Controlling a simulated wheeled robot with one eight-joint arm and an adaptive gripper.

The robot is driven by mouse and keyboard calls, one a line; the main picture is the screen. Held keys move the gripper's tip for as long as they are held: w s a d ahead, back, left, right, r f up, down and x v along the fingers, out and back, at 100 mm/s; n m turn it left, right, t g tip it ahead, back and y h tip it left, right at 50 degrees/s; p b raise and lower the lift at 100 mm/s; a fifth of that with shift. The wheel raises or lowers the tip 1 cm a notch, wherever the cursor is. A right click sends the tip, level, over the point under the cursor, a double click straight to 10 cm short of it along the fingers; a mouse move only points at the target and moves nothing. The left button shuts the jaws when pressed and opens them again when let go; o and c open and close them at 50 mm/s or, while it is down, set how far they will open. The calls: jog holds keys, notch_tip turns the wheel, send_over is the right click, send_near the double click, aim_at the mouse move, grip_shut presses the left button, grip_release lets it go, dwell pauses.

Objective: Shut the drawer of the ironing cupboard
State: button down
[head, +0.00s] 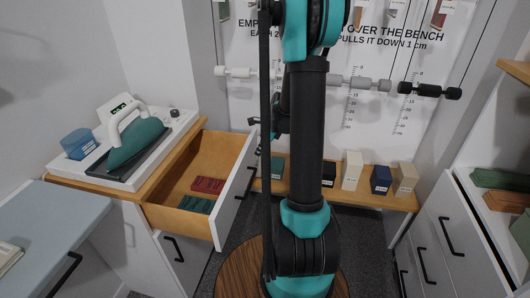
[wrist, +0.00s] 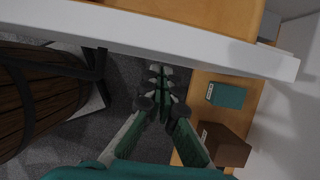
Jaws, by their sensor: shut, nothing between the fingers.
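The ironing cupboard (head: 137,190) stands at the left with a steam iron (head: 133,140) on its top. Its wooden drawer (head: 175,180) is pulled out. The drawer's white front (head: 231,194) carries a black handle and faces right, near my arm. A folded red item (head: 208,185) and a green item (head: 196,204) lie inside. In the wrist view, the drawer front's pale top edge (wrist: 190,41) crosses the top of the picture. My gripper (wrist: 162,78) is shut and empty, close beside that front; contact cannot be told. In the head view, my arm hides most of the gripper.
A low wooden shelf (head: 334,197) with several small boxes runs along the back wall. White drawers (head: 444,240) stand at the right. A blue-grey surface (head: 55,230) is at the front left. A round wooden top (head: 228,272) is below my arm.

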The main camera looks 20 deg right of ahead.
jog(key=shift+w+a, duration=0.15)
jog(key=shift+a, duration=0.15)
jog(key=w+a, duration=0.4)
jog(key=a, duration=0.3)
jog(key=w+a, duration=0.4)
jog(key=a, duration=0.3)
jog(key=w+a, duration=0.4)
jog(key=a, duration=0.3)
jog(key=shift+w+a, duration=0.1)
jog(key=shift+w, duration=0.05)
jog(key=shift+a, duration=0.1)
